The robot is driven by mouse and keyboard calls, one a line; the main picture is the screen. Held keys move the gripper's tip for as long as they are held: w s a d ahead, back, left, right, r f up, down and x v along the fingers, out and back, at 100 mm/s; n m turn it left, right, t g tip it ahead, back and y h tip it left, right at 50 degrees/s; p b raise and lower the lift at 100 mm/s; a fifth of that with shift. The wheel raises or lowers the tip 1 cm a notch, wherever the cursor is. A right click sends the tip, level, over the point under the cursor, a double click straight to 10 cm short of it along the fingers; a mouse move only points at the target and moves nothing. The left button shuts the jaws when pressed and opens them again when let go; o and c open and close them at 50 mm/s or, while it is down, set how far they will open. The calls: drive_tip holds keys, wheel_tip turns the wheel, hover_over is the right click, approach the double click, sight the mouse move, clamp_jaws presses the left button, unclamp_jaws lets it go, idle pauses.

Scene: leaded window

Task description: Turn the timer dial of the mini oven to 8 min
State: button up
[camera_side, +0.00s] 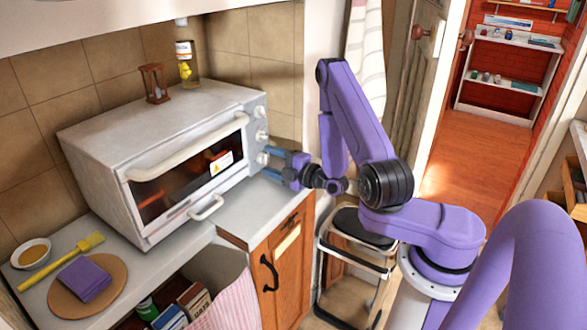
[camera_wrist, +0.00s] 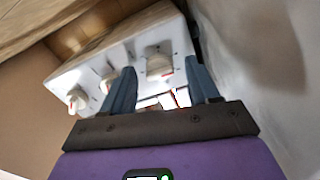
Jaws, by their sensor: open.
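The white mini oven (camera_side: 100,135) stands on the counter with its door closed. Its right-hand panel carries an upper dial (camera_side: 260,111), a middle dial (camera_side: 261,135) and a lower dial (camera_side: 262,158). My gripper (camera_side: 268,161) is at the lowest dial, its blue fingers open and pointing at the panel. In the wrist view the nearest dial (camera_wrist: 158,60) appears between the open fingers; I cannot tell whether they touch it. The other two dials (camera_wrist: 110,80) (camera_wrist: 77,100) lie to its left. The dial markings are too small to read, so I cannot tell the timer's setting.
An hourglass (camera_side: 153,84) and a bottle (camera_side: 187,63) stand on top of or behind the oven. A brush (camera_side: 62,260), bowl (camera_side: 31,254) and purple cloth (camera_side: 84,281) lie at the front left. The counter (camera_side: 262,205) right of the oven is clear.

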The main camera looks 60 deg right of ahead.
drive_tip(key=s, duration=1.7)
idle(0.5)
drive_tip(key=n, duration=1.3)
drive_tip(key=r+n, duration=0.1)
drive_tip(key=n, duration=0.5)
drive_tip(key=shift+w+a+n, duration=0.1)
drive_tip(key=shift+w+n, duration=0.1)
drive_tip(key=shift+n, duration=0.2)
drive_tip(key=w, duration=1.7)
drive_tip(key=shift+w, duration=0.1)
